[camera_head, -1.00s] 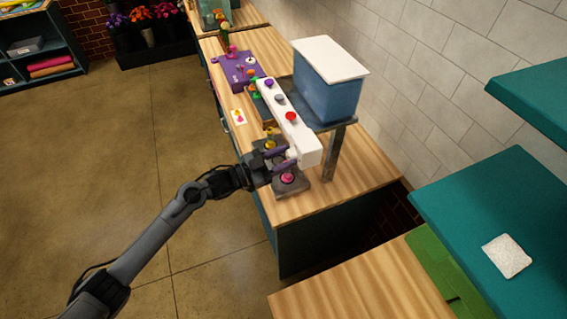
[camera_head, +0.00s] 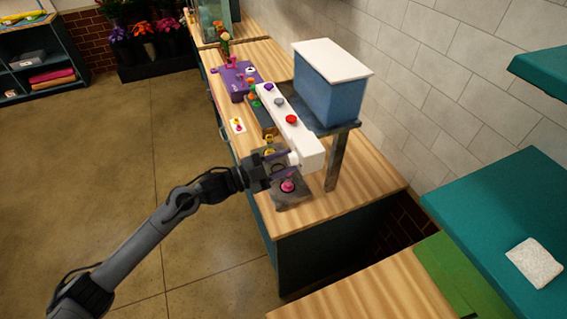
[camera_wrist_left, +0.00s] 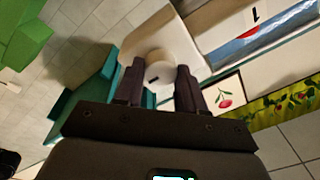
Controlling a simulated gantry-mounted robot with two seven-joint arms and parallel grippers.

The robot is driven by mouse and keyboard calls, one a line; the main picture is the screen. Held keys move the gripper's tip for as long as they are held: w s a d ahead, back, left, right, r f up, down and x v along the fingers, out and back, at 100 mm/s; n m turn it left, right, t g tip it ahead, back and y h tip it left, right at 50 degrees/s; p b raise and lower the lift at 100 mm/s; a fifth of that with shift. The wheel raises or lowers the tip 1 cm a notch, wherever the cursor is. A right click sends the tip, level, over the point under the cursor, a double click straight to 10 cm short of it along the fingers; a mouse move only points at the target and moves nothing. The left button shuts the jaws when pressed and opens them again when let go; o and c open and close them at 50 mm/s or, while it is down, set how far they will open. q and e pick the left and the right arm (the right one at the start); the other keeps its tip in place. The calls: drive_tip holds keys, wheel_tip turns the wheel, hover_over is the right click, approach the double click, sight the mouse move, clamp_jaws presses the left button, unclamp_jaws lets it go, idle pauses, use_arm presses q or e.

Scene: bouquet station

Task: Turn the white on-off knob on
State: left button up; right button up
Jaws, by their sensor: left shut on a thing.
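The white on-off knob (camera_wrist_left: 160,66) is round with a short dark mark on its face. It sits on the near end of a long white housing (camera_head: 306,146) that also carries purple, grey and red knobs on top. My left gripper (camera_head: 286,164) is at this end; in the left wrist view its two dark fingers (camera_wrist_left: 158,84) stand on either side of the white knob, shut on it. In the head view the fingers mostly hide the knob. My right gripper is not in view.
A blue bin with a white lid (camera_head: 330,88) stands on a raised stand behind the housing. Below the gripper is a grey base with a pink item (camera_head: 288,186). A purple station (camera_head: 236,80) is further back. The floor to the left is clear.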

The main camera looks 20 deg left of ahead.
use_arm(q)
drive_tip(key=o, duration=1)
drive_tip(key=shift+o, duration=0.2)
drive_tip(key=shift+s+a+f, duration=0.1)
drive_tip(key=shift+s+a, duration=0.2)
drive_tip(key=shift+a, duration=0.1)
drive_tip(key=r+b+v, duration=0.1)
drive_tip(key=v, duration=0.8)
drive_tip(key=shift+s+a+f+b, duration=0.25)
drive_tip(key=shift+s+f+b, duration=0.1)
drive_tip(key=shift+f, duration=0.1)
